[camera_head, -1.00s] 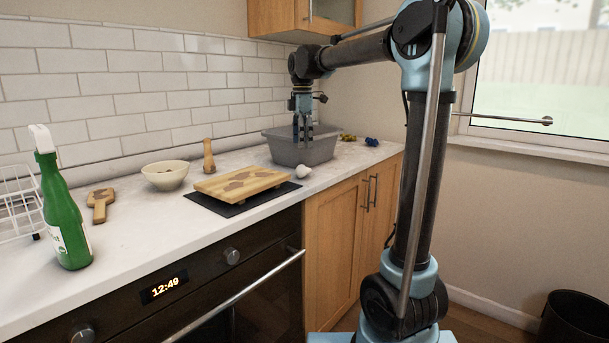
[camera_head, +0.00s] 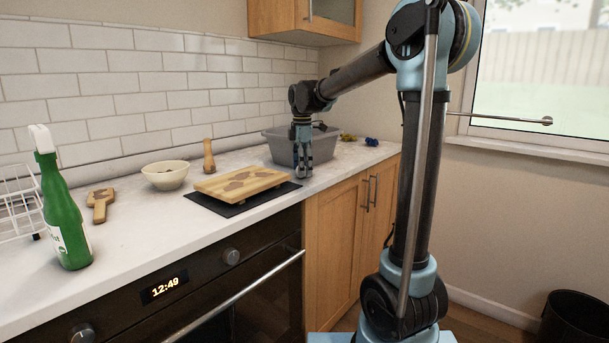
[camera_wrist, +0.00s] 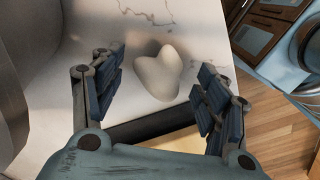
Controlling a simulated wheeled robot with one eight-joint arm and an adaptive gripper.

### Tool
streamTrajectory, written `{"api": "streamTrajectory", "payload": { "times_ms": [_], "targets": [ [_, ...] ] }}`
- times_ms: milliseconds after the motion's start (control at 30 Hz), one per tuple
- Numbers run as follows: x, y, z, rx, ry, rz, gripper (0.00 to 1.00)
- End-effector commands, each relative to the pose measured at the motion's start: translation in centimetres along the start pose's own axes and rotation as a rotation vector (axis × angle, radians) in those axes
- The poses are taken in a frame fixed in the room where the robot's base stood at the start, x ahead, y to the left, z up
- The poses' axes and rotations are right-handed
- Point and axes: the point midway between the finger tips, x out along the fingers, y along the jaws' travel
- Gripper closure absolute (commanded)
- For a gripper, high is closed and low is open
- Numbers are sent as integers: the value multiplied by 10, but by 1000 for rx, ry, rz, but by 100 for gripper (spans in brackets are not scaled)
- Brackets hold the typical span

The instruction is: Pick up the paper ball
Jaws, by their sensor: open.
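The paper ball (camera_wrist: 160,73) is a small, white, lumpy thing on the pale marbled worktop. In the wrist view it lies just beyond and between my gripper's (camera_wrist: 160,85) two open fingers, and no finger visibly touches it. In the head view my gripper (camera_head: 303,172) points straight down at the worktop, in front of the grey tub. There the paper ball is hidden behind the fingers.
The grey tub (camera_head: 281,150) stands close behind my gripper. A wooden board (camera_head: 240,183) on a dark mat lies to its left. A bowl (camera_head: 165,175), a wooden mill (camera_head: 208,156) and a green bottle (camera_head: 62,215) stand further left. Small blue (camera_head: 371,142) and yellow things lie right of the tub.

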Motion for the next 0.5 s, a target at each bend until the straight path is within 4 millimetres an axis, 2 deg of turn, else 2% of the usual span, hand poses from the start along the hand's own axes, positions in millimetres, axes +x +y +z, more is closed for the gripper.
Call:
{"api": "streamTrajectory", "payload": {
  "times_ms": [133, 167, 200, 367, 500],
  "targets": [
    [0, 0, 0, 0, 0, 0, 32],
    [0, 0, 0, 0, 0, 0, 34],
    [0, 0, 0, 0, 0, 0, 43],
    [0, 0, 0, 0, 0, 0, 65],
    [0, 0, 0, 0, 0, 0, 66]
  ]
}}
